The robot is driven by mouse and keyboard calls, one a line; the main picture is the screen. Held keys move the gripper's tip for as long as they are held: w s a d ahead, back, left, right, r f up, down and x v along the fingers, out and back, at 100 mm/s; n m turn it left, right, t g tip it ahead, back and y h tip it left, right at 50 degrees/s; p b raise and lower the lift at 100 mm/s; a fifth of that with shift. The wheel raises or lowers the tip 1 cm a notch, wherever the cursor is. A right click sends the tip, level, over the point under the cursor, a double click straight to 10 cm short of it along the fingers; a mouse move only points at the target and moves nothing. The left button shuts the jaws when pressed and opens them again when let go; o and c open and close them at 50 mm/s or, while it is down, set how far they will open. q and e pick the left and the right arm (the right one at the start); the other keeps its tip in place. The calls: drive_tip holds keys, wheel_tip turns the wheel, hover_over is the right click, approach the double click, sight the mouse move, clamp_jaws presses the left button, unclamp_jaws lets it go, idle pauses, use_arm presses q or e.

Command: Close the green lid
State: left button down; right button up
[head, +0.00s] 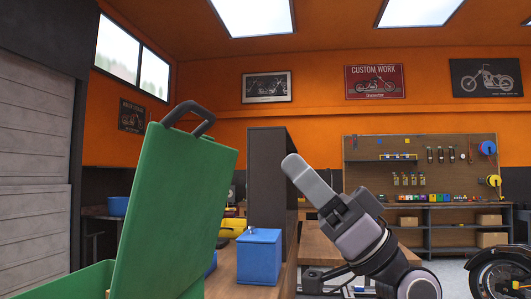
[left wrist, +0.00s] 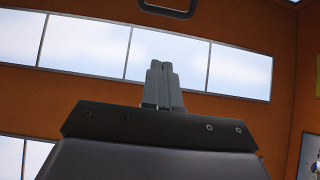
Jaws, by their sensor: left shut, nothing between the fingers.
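The green lid (head: 172,215) stands open and steeply tilted at the left of the head view. A dark grey handle (head: 188,119) sits on its upper edge. Part of the green box (head: 65,283) shows low at the left. My left gripper (head: 293,164) is right of the lid, pointing up and left, shut and empty, with a clear gap to the lid. In the left wrist view my shut fingers (left wrist: 162,66) point up toward a dark loop (left wrist: 170,7) at the top edge, which looks like the lid handle. My right gripper is not in view.
A blue box (head: 259,257) stands on a wooden bench right of the lid. A dark tall cabinet (head: 266,180) rises behind it. A tool pegboard (head: 420,165) and shelves stand at the back right. A motorcycle wheel (head: 500,275) shows at the lower right.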

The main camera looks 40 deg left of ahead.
use_arm(q)
drive_tip(key=s+a+r+p, duration=0.3)
drive_tip(key=s+a+r, duration=0.2)
drive_tip(key=a, duration=0.3)
drive_tip(key=shift+a+r+p, duration=0.4)
drive_tip(key=shift+r, duration=0.45)
